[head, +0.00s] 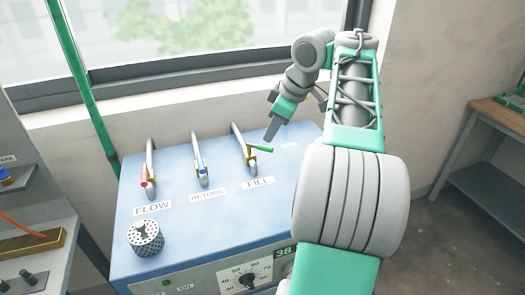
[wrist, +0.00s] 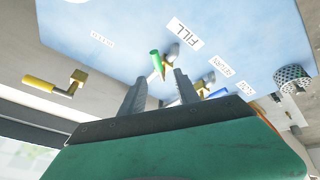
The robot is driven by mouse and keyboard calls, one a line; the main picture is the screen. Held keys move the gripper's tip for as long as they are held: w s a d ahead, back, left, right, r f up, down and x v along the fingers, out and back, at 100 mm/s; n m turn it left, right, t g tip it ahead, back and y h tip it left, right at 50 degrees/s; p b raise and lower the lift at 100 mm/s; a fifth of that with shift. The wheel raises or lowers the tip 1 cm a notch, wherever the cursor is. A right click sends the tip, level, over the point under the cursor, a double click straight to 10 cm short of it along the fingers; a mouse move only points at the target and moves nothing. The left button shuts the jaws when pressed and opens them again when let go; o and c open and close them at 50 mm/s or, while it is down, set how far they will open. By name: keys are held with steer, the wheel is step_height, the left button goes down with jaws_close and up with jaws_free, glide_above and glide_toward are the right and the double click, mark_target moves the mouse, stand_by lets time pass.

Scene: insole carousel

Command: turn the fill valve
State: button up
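The fill valve has a green lever handle (head: 260,149) on a brass body (head: 251,160) under a grey curved pipe, behind the "FILL" label (head: 258,183) on the blue machine top. The handle points right in the head view. In the wrist view, the green handle (wrist: 155,58) shows just past the fingertips, roughly in line with the gap. My gripper (head: 270,131) is above and just behind the handle in the head view. In the wrist view, my gripper (wrist: 158,80) is open, with two grey fingers apart and nothing held. Exact distance to the handle is unclear.
The return valve has a blue handle (head: 203,165); the flow valve has a red one (head: 144,176). A perforated cylinder (head: 146,238) stands at the front left. A yellow-handled valve (wrist: 40,83) shows in the wrist view. A green pole (head: 85,90) rises at left.

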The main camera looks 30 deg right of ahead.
mark_target(266, 147)
steer(key=b+x, duration=0.1)
steer(key=x, duration=0.1)
steer(key=b+x, duration=0.1)
steer(key=x, duration=0.2)
steer(key=b+x, duration=0.2)
steer(key=shift+s+d+f, duration=0.1)
steer(key=shift+d+f, duration=0.25)
steer(key=shift+d, duration=0.05)
jaws_close()
stand_by(0.9)
